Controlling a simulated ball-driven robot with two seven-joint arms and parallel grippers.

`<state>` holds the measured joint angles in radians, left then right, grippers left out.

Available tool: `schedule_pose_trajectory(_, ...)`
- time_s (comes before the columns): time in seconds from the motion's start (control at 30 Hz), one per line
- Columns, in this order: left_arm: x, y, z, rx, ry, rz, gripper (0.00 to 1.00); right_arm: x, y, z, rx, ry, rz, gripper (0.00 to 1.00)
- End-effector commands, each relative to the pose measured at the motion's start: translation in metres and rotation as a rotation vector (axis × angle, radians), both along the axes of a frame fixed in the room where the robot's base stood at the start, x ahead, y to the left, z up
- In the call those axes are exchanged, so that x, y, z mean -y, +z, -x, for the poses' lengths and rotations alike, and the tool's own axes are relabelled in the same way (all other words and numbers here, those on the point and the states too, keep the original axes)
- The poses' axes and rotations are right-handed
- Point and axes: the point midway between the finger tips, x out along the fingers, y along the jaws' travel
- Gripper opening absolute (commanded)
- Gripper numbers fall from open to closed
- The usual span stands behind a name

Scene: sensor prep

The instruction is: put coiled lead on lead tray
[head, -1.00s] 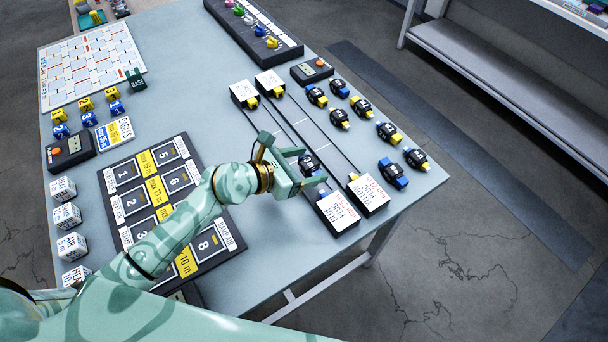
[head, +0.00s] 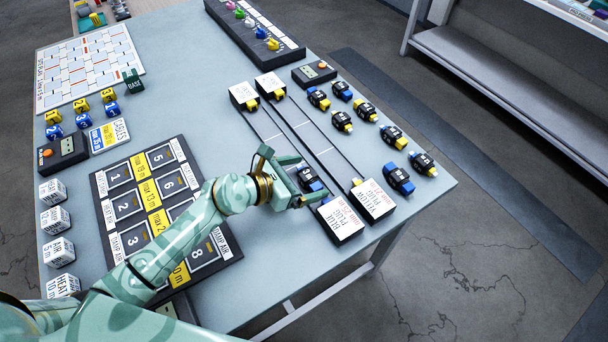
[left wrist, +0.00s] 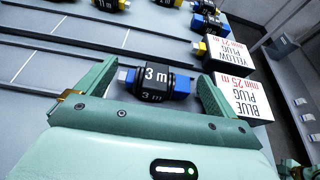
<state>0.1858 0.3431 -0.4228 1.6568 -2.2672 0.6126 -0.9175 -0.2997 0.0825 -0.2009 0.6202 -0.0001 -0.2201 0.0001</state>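A coiled lead (left wrist: 153,83), black with blue ends and marked 3 m, lies on the table. In the head view it shows (head: 309,179) partly behind my left gripper (head: 296,176). The left gripper is open, with one finger on each side of the coil in the left wrist view (left wrist: 155,90); gaps show between fingers and coil. The coil is near the blue plug box (head: 340,219) and a dark-railed lane (head: 323,152). No label naming a lead tray is legible.
Several other coiled leads (head: 398,179) lie to the right. The yellow plug box (head: 372,200) stands beside the blue one. A dark numbered board (head: 141,236) lies under my left arm. The table's right edge is close beyond the coils.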

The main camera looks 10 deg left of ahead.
Motion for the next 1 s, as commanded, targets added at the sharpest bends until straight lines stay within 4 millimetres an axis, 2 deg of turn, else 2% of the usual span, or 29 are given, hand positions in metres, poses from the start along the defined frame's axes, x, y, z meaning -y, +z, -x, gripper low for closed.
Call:
schedule_pose_trajectory(0.27,-0.002,0.005,0.001,0.001,0.001,0.000,0.94,0.000,0.003,-0.001,0.002,0.000,0.000,0.36)
schedule_pose_trajectory(0.37,-0.012,0.011,0.011,0.001,0.001,-0.003,0.94,0.000,0.008,-0.003,0.006,-0.001,0.000,0.36)
schedule_pose_trajectory(0.7,-0.062,0.041,0.062,0.000,-0.001,-0.003,0.94,-0.001,0.025,-0.008,0.019,-0.002,-0.001,0.36)
schedule_pose_trajectory(0.83,-0.073,0.046,0.074,-0.001,0.000,-0.001,0.94,-0.002,0.026,-0.008,0.020,-0.003,-0.003,0.36)
schedule_pose_trajectory(1.0,-0.078,0.049,0.079,0.000,0.000,0.001,0.94,-0.003,0.026,-0.008,0.020,-0.003,-0.004,0.36)
